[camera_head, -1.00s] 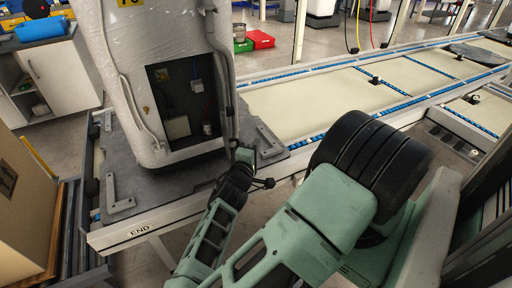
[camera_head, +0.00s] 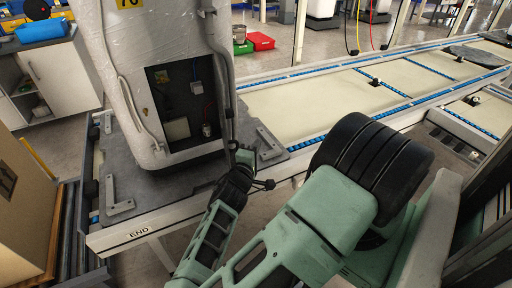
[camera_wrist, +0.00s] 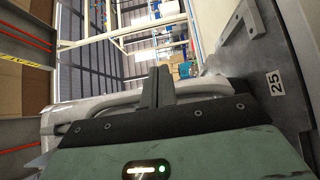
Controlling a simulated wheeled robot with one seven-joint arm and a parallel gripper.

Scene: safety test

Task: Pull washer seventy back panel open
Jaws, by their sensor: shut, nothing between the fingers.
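The washer (camera_head: 120,60) is a tall, white, plastic-wrapped unit with a yellow label reading 70 at its top. It stands upright on a dark grey pallet plate. In its lower back is a dark rectangular opening (camera_head: 178,104) with wiring and small parts visible inside. A narrow light strip stands along the opening's right side; I cannot tell whether it is the back panel's edge. My gripper (camera_wrist: 157,88) is shut and empty. In the head view it is beside the washer's lower right corner, partly hidden by my wrist; contact cannot be told.
The grey plate (camera_head: 120,178) carries raised metal brackets, one just right of my gripper. A conveyor (camera_head: 320,100) with blue roller edges runs to the upper right. A cardboard box (camera_head: 24,215) stands at the left. A plate marked 25 (camera_wrist: 274,82) shows in the wrist view.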

